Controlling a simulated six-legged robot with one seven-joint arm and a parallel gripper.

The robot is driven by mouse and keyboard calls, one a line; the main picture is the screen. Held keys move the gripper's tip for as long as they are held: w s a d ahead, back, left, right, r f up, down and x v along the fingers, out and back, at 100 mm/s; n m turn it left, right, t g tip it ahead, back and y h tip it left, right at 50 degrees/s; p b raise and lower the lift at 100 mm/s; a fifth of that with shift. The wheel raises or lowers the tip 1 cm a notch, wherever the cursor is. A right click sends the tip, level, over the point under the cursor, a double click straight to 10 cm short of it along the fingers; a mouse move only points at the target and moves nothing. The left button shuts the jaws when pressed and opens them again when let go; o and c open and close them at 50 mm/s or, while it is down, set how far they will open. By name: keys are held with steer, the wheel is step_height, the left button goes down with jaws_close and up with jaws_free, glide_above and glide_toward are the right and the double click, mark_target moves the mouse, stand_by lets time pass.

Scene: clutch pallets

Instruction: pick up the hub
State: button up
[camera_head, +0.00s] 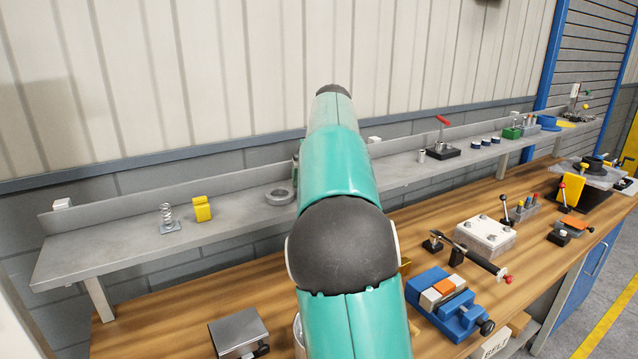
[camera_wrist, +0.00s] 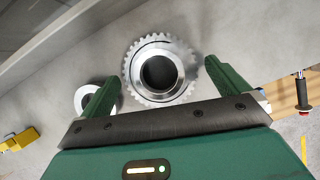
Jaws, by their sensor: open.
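The hub (camera_wrist: 136,84) is a silver metal piece with a toothed rim, a raised collar and a dark round bore. In the wrist view it sits on the grey shelf (camera_wrist: 220,35) at top centre. My gripper (camera_wrist: 161,71) is open, with its green fingers on the left and right of the hub. The hub is between the fingertips in the picture; the gap in depth is hard to tell, and I see no clear contact. In the head view my arm hides the hub and my gripper.
A plain metal ring (camera_head: 280,196) lies on the shelf close by; it shows beside the left finger in the wrist view (camera_wrist: 82,93). A yellow block (camera_head: 202,209) and a spring (camera_head: 167,217) stand further left. Below is the wooden bench (camera_head: 180,312) with a blue vise (camera_head: 447,305).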

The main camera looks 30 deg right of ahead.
steer(key=shift+w+f, duration=0.15)
steer(key=shift+f, duration=0.15)
steer(key=shift+r, duration=0.1)
steer(key=c, duration=1.3)
steer(key=shift+r, duration=0.2)
steer(key=shift+r, duration=0.65)
steer(key=s+a+r, duration=0.1)
steer(key=s+r, duration=0.2)
steer(key=s, duration=0.1)
steer(key=s+a+r, duration=0.1)
steer(key=s+r, duration=0.3)
steer(key=s, duration=0.1)
steer(key=s+a+r, duration=0.1)
steer(key=s+r, duration=0.3)
steer(key=shift+s+r, duration=0.15)
steer(key=shift+s, duration=0.15)
